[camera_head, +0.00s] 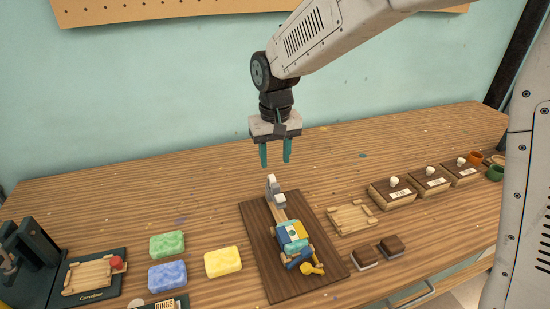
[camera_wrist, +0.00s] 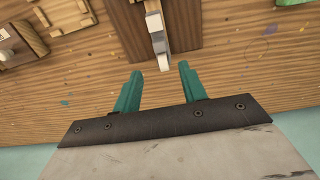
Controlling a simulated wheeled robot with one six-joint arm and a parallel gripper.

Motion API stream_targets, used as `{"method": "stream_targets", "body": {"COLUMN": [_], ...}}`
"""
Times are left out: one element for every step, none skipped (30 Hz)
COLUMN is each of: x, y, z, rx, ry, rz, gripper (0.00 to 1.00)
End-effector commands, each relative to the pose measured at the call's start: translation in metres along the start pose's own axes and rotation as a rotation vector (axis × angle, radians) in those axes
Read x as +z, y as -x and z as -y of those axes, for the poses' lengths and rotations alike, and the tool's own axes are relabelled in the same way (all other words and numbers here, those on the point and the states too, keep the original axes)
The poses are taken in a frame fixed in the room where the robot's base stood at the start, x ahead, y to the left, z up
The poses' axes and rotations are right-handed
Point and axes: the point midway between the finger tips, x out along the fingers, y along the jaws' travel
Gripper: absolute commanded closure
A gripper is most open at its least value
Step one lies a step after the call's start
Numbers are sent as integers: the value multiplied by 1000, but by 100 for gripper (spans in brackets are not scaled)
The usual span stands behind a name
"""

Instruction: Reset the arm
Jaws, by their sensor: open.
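My gripper (camera_head: 275,154) hangs from my arm above the back part of the table, with its two teal fingers pointing down. The fingers are apart and nothing is between them. In the wrist view the gripper (camera_wrist: 156,82) also shows open and empty. A dark wooden board (camera_head: 257,241) lies on the table below and in front of it. A wooden piece with a grey end (camera_head: 273,187) lies on the board, and the grey end also shows just beyond the fingertips in the wrist view (camera_wrist: 162,48).
Colourful pieces (camera_head: 292,236) lie on the board. Green (camera_head: 167,244), blue (camera_head: 167,275) and yellow (camera_head: 223,262) blocks lie left. A dark press (camera_head: 28,262) stands far left. A wooden frame (camera_head: 333,220), lidded boxes (camera_head: 393,194) and small pots (camera_head: 476,157) stand right. The back-left table is clear.

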Motion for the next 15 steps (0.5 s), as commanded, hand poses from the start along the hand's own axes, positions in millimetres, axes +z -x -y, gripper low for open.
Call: {"method": "stream_targets", "body": {"x": [0, 0, 1, 3, 7, 14, 22, 32, 46, 57, 67, 81, 92, 104, 118], "y": [0, 0, 0, -1, -3, -8, -11, -11, -7, -3, 1, 8, 13, 18, 26], "z": [0, 0, 0, 0, -1, -3, -4, -6, -12, -17, -23, -32, -38, -45, -54], "rx": [0, 0, 1, 2, 5, 9, 12, 14, 16, 17, 17, 17, 16, 15, 14], "ry": [0, 1, 8, 16, 21, 29, 36, 45, 50, 51, 51, 46, 42, 38, 30], "rz": [0, 0, 4, 13, 27, 49, 68, 84, 102, 111, 118, 125, 128, 132, 133], "gripper": [58, 58, 58, 58, 58, 58, 58, 58, 58, 58, 58, 58, 58, 58, 58]}}
